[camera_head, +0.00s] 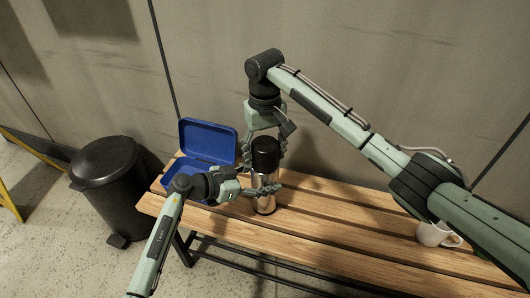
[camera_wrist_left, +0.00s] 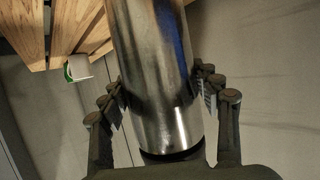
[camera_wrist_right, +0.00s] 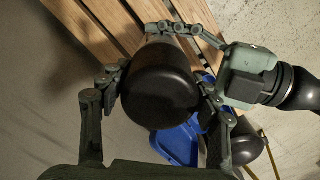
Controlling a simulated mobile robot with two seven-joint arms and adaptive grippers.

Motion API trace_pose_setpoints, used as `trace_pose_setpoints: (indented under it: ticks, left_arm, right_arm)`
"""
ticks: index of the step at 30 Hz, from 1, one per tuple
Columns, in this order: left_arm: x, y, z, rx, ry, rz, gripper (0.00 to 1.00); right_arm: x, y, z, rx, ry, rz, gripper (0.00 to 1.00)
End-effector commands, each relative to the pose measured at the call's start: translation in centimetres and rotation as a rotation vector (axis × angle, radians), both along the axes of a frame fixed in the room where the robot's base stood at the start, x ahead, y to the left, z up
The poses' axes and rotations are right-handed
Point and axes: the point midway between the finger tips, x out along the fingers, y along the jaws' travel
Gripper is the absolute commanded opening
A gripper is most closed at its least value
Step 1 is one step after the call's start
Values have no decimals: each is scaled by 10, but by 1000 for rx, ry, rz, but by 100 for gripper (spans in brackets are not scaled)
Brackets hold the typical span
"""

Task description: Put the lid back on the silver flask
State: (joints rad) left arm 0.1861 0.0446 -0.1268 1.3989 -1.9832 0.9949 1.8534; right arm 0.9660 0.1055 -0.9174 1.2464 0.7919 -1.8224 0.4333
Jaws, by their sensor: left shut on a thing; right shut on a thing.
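The silver flask (camera_head: 265,204) stands upright on the wooden bench. My left gripper (camera_head: 264,188) is shut around its metal body from the left; the body also fills the middle of the left wrist view (camera_wrist_left: 155,75). The black lid (camera_head: 266,150) is at the top of the flask, in line with it. My right gripper (camera_head: 267,152) comes from above and behind and is shut on the lid, which also shows between its fingers in the right wrist view (camera_wrist_right: 160,90). A dark band shows at the flask's end in the left wrist view. I cannot tell whether the lid is seated.
An open blue box (camera_head: 208,142) stands on the bench, left of and behind the flask. A white mug (camera_head: 436,235) stands at the right of the bench (camera_head: 335,225). A black bin (camera_head: 110,190) is on the floor at left. The wall is close behind the bench.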

Motion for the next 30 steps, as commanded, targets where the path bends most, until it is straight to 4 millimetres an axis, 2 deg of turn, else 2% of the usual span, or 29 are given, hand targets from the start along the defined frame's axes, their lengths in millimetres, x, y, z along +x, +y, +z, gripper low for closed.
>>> trace_pose_setpoints:
  ticks: [1,4,9,10,14,24,30]
  left_arm:
    - [0,0,0,1,1,1,0]
    - [0,0,0,1,1,1,0]
    - [0,0,0,1,0,1,0]
    - [0,0,0,1,0,1,0]
    - [0,0,0,1,0,1,0]
    - [0,0,0,1,0,1,0]
    - [0,0,0,2,-1,1,0]
  right_arm:
    - [-2,2,-1,4,5,-116,28]
    - [-1,2,-1,3,5,-313,28]
    - [0,1,0,1,0,-325,28]
    - [0,1,0,1,0,-324,66]
    - [0,1,0,1,0,-323,82]
    - [0,1,1,2,-2,-322,83]
    - [1,1,20,3,-3,-322,83]
